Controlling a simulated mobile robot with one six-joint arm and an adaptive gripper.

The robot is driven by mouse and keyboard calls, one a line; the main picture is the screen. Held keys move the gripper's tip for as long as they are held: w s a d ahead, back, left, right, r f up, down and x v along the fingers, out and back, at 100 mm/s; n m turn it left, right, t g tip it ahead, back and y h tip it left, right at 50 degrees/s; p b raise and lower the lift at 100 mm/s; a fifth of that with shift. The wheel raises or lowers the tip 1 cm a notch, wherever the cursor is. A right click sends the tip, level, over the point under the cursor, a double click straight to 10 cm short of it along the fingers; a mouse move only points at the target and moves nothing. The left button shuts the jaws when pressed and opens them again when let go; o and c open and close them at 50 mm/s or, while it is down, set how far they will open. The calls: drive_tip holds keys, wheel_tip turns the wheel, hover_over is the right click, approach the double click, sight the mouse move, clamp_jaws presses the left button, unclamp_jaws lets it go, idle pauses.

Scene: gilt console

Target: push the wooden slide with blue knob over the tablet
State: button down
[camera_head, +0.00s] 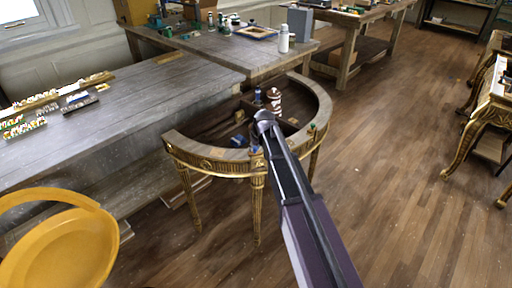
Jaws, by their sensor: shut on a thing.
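The gilt half-round console (190,150) stands in the middle, with a curved wooden rim and an open, divided inside. My arm reaches over its front edge from the lower right. My gripper (256,145) is small and dark, below the arm's end at the inner front rim. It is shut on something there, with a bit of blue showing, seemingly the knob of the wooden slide. The slide's body is mostly hidden by my arm, and I cannot make out the tablet. Another small blue thing (237,141) lies just left of the gripper.
A brown-and-white striped jar (274,98) and a dark blue bottle (258,95) stand at the console's back. A grey wooden bench (130,110) adjoins it on the left. A yellow chair (65,245) is at lower left. Wooden floor (400,150) is open to the right.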

drive_tip(key=shift+w+d, duration=0.15)
drive_tip(key=shift+d, duration=0.15)
drive_tip(key=shift+c, duration=2.1)
unclamp_jaws()
drive_tip(key=shift+a, duration=0.15)
drive_tip(key=s+d+r+m+g+p, duration=0.1)
drive_tip(key=s+d, duration=0.3)
drive_tip(key=s, duration=0.5)
drive_tip(key=s+d+r+m+g+h+p, duration=0.1)
drive_tip(key=s+d+r+m+p, duration=0.1)
drive_tip(key=s+d, duration=0.3)
drive_tip(key=s+d+r+m+g+p, duration=0.1)
drive_tip(key=s+d, duration=0.4)
drive_tip(key=s, duration=0.9)
drive_tip(key=shift+r+m+g+h+p, duration=0.35)
drive_tip(key=shift+g+p, duration=0.25)
drive_tip(key=shift+p, duration=0.4)
drive_tip(key=shift+f, duration=0.1)
